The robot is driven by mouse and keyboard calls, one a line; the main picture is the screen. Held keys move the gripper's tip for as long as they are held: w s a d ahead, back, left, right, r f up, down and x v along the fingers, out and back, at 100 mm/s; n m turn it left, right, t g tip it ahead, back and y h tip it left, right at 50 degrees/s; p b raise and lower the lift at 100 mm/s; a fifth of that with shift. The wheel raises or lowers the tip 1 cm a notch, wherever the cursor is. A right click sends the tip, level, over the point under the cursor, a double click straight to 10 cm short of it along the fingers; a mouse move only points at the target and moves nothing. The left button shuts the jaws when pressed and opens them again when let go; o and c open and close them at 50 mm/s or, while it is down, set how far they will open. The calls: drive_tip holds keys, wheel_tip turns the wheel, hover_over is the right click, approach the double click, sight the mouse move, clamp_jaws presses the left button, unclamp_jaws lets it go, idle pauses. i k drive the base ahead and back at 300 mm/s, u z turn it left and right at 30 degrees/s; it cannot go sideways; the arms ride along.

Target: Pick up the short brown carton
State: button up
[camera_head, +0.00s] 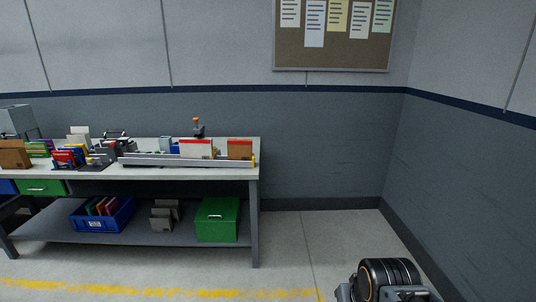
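Two brown cartons stand on the grey workbench (190,174) in the head view. One small brown carton (240,149) with a red top edge is near the bench's right end, right of a white carton with a red top edge (196,149). I cannot tell for sure which is the short one. A dark rounded part of my arm shows at the bottom right, well away from the bench. My gripper's fingers are not in view.
A long grey rail (185,161) lies along the bench's front edge before the right cartons. Red, green and grey items crowd the left half. The lower shelf holds a blue bin (103,222) and a green box (217,220). Floor right of the bench is clear.

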sight(236, 152)
drive_tip(key=i, duration=3.05)
drive_tip(key=u, duration=1.7)
